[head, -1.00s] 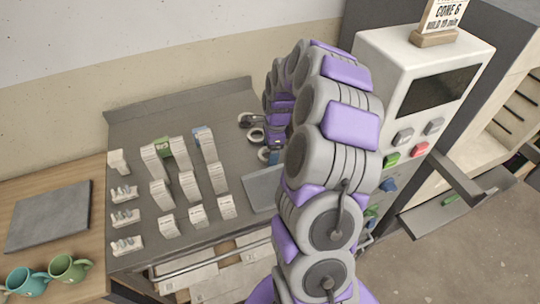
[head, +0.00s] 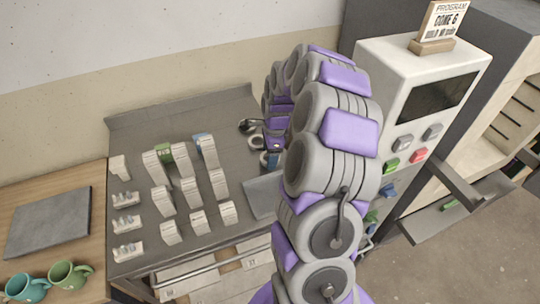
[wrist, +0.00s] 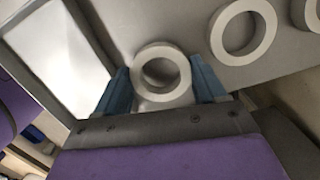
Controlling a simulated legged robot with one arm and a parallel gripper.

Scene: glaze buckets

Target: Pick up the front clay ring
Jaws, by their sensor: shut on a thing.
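The front clay ring (wrist: 162,98) is pale grey and sits between the two blue fingers of my gripper (wrist: 160,72) in the wrist view. The fingers touch its left and right sides, so my gripper is shut on it. I cannot tell whether it is clear of the surface. A second ring (wrist: 270,32) lies beyond it to the right, and part of a third (wrist: 311,14) shows at the edge. In the head view, my arm hides most of the gripper and the held ring; another ring (head: 256,149) shows just left of the arm.
Several rows of pale test tiles (head: 163,201) stand on the grey table (head: 225,115) left of my arm. A white controller box (head: 405,70) with coloured buttons stands to the right. Two mugs (head: 68,275) and a grey slab (head: 48,220) are at the far left.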

